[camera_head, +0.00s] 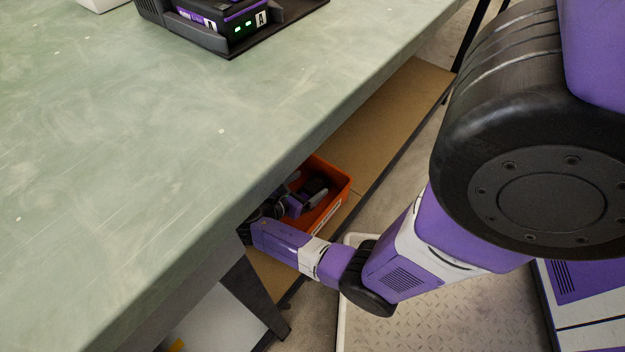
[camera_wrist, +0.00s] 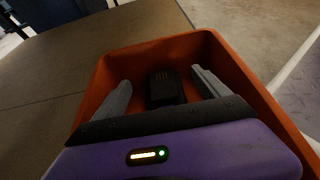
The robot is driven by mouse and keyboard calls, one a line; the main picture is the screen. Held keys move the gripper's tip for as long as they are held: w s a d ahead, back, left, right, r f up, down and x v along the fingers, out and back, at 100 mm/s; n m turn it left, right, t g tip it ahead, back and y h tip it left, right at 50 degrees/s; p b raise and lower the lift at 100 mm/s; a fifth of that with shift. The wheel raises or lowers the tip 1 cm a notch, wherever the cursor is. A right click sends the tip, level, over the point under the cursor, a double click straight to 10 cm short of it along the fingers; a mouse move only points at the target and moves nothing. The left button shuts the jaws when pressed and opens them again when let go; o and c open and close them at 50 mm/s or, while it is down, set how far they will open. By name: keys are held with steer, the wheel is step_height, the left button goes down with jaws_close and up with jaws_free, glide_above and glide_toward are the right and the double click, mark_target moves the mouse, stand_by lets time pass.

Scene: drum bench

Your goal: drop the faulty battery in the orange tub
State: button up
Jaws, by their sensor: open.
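The orange tub (camera_head: 338,185) sits on the lower shelf under the bench, partly hidden by the bench top and my arm. It also fills much of the wrist view (camera_wrist: 262,85). A dark battery-like block (camera_wrist: 165,88) is inside the tub, between my gripper's fingers, with gaps on both sides. My gripper (camera_wrist: 160,80) is open and reaches into the tub. It also shows inside the tub in the head view (camera_head: 310,190). The pictures do not show whether the block rests on the tub floor, and no fault mark on it shows.
A black charger (camera_head: 205,36) on the green bench top (camera_head: 150,150) holds a purple and black pack (camera_head: 240,25) with green lights and an "A" label. The bench edge overhangs the brown shelf (camera_head: 385,125). The shelf behind the tub is clear.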

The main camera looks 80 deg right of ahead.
steer(key=p+v, duration=0.2)
steer(key=v, duration=0.7)
steer(key=shift+p, duration=0.4)
steer(key=shift+r, duration=0.1)
